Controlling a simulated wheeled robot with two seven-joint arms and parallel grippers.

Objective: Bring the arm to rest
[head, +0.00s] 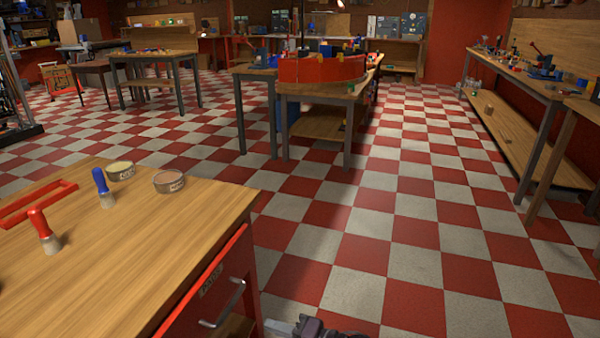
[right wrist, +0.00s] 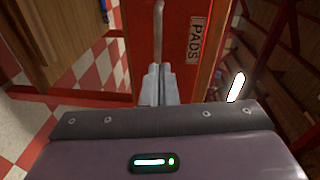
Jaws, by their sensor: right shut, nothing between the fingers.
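My right gripper (head: 312,328) shows at the bottom edge of the head view, partly cut off, just right of the workbench's red front. In the right wrist view its two grey fingers (right wrist: 157,84) are together with nothing between them. They point toward a metal handle (right wrist: 158,22) on a red panel. The handle also shows in the head view (head: 232,303), left of the gripper. The fingers look free of the handle, though the exact gap is hard to judge. My left gripper is not in view.
The wooden workbench (head: 130,255) holds two brushes, one red (head: 42,230) and one blue (head: 103,188), two round tins (head: 168,181) and a red frame (head: 35,202). A label reading PADS (right wrist: 195,40) is on the red panel. Checkered floor right of the bench is clear.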

